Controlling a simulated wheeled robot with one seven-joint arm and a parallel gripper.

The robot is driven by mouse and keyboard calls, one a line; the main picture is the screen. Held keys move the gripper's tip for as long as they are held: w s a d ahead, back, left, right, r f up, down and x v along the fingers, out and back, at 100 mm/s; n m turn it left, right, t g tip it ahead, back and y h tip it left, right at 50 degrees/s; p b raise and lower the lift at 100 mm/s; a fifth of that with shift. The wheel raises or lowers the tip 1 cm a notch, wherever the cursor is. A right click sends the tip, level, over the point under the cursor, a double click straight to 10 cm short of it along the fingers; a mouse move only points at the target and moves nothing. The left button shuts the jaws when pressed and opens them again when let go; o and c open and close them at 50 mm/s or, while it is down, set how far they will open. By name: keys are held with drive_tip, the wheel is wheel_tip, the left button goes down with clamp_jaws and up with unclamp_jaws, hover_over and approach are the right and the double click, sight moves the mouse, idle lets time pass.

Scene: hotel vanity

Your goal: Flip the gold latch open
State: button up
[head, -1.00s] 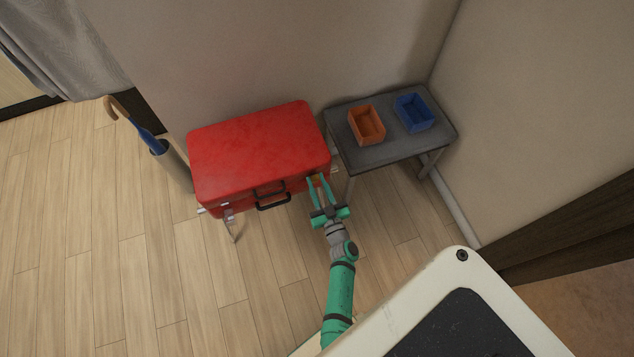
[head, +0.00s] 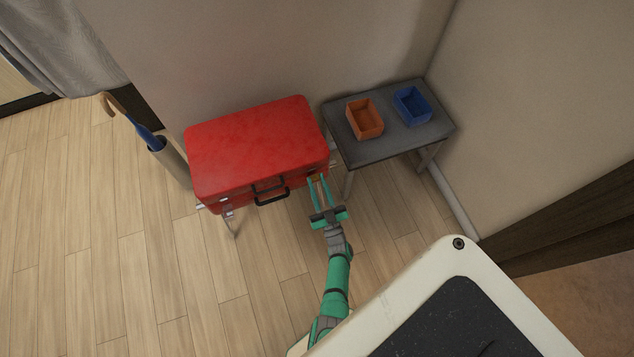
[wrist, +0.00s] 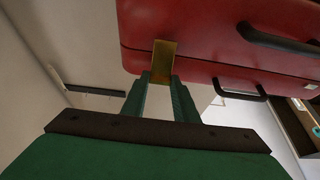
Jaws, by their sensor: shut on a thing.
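The gold latch (wrist: 163,57) is on the front of the red suitcase (head: 255,145), at the right end of its front face in the head view. In the wrist view the latch is a flat gold plate crossing the seam between the case's two halves. My gripper (head: 317,181) reaches the suitcase front from below in the head view. It also shows in the wrist view (wrist: 161,78), its two green fingertips closed on the lower end of the latch. The fingers partly hide that lower end. The suitcase is closed and rests on a stand.
A dark side table (head: 390,148) stands right of the suitcase with an orange bin (head: 365,130) and a blue bin (head: 412,118) on it. An umbrella stand (head: 172,160) holds a blue umbrella on the left. The black handle (head: 272,197) hangs on the case front. Floor in front is clear.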

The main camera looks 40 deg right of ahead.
drive_tip(key=shift+s+a+f+t, duration=0.15)
drive_tip(key=shift+f+t, duration=0.15)
drive_tip(key=shift+t, duration=0.4)
drive_tip(key=shift+s+f, duration=0.1)
drive_tip(key=shift+s, duration=0.1)
idle(0.6)
drive_tip(key=o, duration=1.1)
drive_tip(key=shift+c, duration=0.2)
drive_tip(key=shift+w, duration=0.1)
drive_tip(key=s+a, duration=0.3)
drive_tip(key=s, duration=0.9)
drive_tip(key=shift+s+a+f, duration=0.2)
drive_tip(key=shift+a+f, duration=0.1)
drive_tip(key=shift+a, duration=0.1)
drive_tip(key=shift+a, duration=0.1)
